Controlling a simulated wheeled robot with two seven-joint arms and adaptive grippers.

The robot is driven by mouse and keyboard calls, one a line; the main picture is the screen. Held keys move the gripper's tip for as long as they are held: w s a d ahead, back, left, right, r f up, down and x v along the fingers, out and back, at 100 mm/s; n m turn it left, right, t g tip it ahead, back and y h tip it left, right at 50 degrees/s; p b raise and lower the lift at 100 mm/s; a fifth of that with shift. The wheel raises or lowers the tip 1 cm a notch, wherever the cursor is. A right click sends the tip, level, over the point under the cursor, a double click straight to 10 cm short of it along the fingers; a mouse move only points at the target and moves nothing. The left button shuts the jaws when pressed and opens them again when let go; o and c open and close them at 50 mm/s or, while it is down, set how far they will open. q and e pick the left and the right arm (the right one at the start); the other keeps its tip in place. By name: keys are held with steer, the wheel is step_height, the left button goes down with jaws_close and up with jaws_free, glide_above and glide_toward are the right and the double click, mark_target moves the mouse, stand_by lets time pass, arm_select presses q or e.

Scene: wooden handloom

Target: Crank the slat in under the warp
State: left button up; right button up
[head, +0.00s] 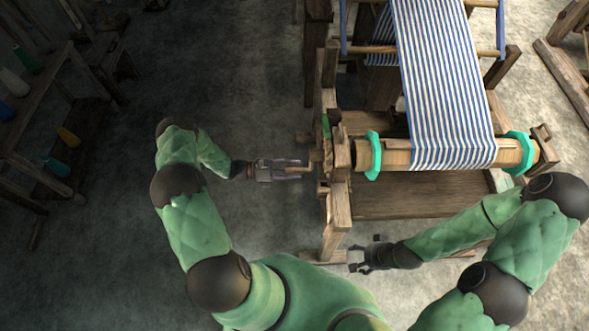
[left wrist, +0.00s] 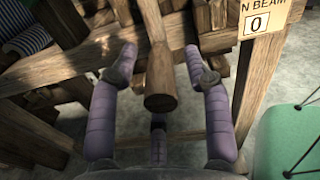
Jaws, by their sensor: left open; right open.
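The blue-and-white striped warp (head: 445,80) runs down over a round wooden beam (head: 398,154) with a teal collar near each end. My left gripper (head: 302,168) is open at the beam's left end, beside the loom's side frame. In the left wrist view a wooden crank handle with a rounded end (left wrist: 161,85) lies between the open purple fingers of my left gripper (left wrist: 160,55), with gaps on both sides. My right gripper (head: 354,256) is open and empty, low in front of the loom. I cannot make out the slat separately.
The loom's left side post (head: 336,210) stands close to my left gripper. A label ending "N BEAM" and reading 0 (left wrist: 258,22) is on the frame. A shelf with bottles (head: 40,130) stands at far left. The floor between is clear.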

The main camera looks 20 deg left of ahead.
arm_select(q)
steer(key=shift+w+d, duration=0.1)
steer(key=shift+d, duration=0.2)
jaws_close()
steer(key=shift+w+a, duration=0.1)
